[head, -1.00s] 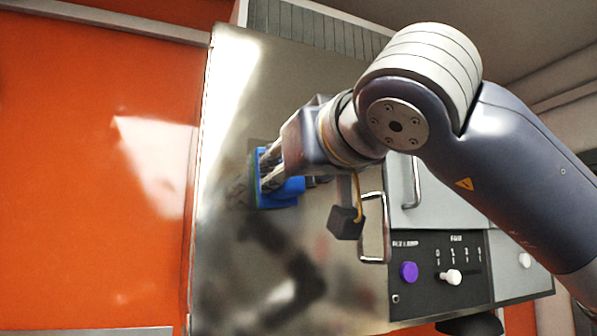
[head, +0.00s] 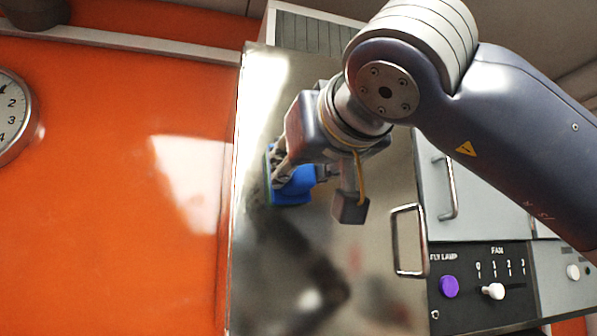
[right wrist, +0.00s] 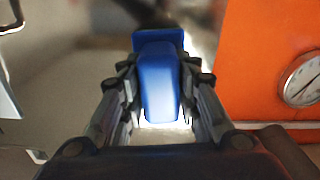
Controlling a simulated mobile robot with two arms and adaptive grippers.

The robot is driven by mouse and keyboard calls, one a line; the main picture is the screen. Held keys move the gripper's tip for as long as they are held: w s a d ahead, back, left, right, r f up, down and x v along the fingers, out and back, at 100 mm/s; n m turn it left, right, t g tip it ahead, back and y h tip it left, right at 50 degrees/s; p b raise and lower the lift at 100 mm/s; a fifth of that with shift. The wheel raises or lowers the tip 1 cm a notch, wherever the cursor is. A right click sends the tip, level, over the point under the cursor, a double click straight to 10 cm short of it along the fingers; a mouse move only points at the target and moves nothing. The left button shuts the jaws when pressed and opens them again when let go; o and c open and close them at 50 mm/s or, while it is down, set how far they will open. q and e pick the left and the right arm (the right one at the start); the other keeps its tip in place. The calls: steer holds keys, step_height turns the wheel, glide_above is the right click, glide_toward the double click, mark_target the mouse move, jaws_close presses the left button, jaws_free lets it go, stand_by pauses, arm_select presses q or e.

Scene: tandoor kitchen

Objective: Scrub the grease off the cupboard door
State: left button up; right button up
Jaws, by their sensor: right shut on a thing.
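The cupboard door (head: 370,285) is a shiny metal panel with a bar handle (head: 408,241) at its right side. A dull dark smudge (head: 257,196) shows on it beside the scrubber's left edge; darker patches lower down look like reflections. My right gripper (head: 279,178) is shut on a blue scrubber (head: 299,186), whose flat pad faces the door and appears to touch it near the left edge. In the right wrist view the blue scrubber (right wrist: 158,82) sits between both fingers. The pad's contact face is hidden. My left gripper is not in view.
An orange wall (head: 110,210) with a round clock (head: 12,115) lies left of the door. Right of it are a grey cabinet front with a handle (head: 448,188) and a control panel (head: 470,315) with a purple knob (head: 449,286). A dark pot (head: 35,12) is at top left.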

steer(key=shift+w+d, duration=1.85)
steer(key=shift+d, duration=3.65)
steer(key=shift+s+a, duration=0.65)
steer(key=shift+a, duration=1.25)
steer(key=shift+s+a, duration=0.6)
steer(key=shift+a, duration=1.25)
steer(key=shift+s+a, duration=0.65)
steer(key=shift+a, duration=1.25)
steer(key=shift+d, duration=0.15)
steer(key=shift+s, duration=0.25)
steer(key=shift+b+v, duration=0.4)
steer(key=shift+v, duration=2.25)
steer(key=shift+d, duration=0.1)
steer(key=v, duration=0.3)
